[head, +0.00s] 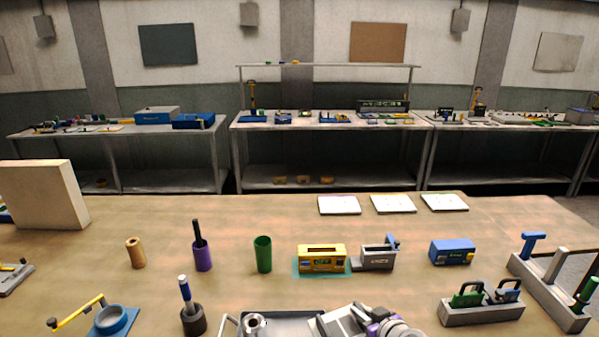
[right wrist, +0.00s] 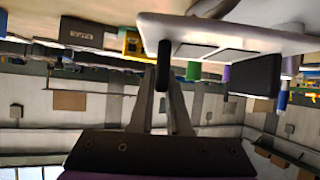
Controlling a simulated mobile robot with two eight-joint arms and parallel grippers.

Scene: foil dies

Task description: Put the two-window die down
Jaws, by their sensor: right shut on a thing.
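My right gripper (head: 350,322) is at the bottom edge of the head view, cut off by the frame. In the right wrist view its two fingers (right wrist: 164,78) are shut on a short black grip (right wrist: 164,62). The grip sits under a pale grey plate with light-lined panels, which I take to be the two-window die (right wrist: 205,30). A grey rimmed plate (head: 290,318) beside the gripper in the head view may be the same die. I cannot tell whether it touches the table. My left gripper is not in view.
Behind the gripper on the table (head: 390,300) stand a yellow box (head: 322,264) on a teal patch, a grey holder (head: 376,261) and a blue box (head: 452,251). Cups (head: 263,255) stand left, a tool rack (head: 481,314) right. White cards (head: 393,204) lie at the back.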

